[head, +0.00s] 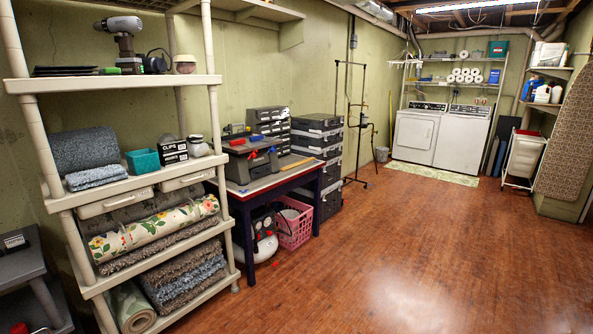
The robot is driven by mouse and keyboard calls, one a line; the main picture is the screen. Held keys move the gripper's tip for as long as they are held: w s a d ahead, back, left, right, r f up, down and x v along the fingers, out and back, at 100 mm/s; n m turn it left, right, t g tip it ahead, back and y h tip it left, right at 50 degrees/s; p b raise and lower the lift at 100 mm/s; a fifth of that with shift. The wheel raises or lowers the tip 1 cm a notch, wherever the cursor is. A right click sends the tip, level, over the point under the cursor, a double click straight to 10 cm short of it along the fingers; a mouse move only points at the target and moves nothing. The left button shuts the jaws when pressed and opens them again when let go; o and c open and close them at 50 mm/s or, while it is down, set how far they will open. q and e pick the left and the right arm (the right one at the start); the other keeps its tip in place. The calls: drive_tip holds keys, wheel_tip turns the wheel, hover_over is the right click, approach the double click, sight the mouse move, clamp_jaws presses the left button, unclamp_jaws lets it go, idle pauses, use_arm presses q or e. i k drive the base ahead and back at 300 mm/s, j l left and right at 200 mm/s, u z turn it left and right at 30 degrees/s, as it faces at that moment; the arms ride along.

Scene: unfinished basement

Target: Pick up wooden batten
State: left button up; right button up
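What looks like the wooden batten (297,164) is a thin, light tan strip in the head view. It lies on the right part of the top of a small dark-legged workbench (310,178) against the left wall. A grey toolbox (250,160) stands on the bench to the left of the strip. The strip is small in the picture, so its exact ends are hard to tell. Neither of my grippers shows in the head view.
A beige shelf unit (147,184) with rugs and boxes stands left of the bench. A pink basket (294,226) sits under the bench. Dark stacked drawers (325,150) stand behind it. The wooden floor (420,260) is clear in front. White laundry machines (417,135) stand far back.

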sight(309, 159)
drive_tip(key=i+l+z, duration=0.35)
drive_tip(key=i, duration=0.75)
drive_tip(key=i+z, duration=0.35)
drive_tip(key=i, duration=0.75)
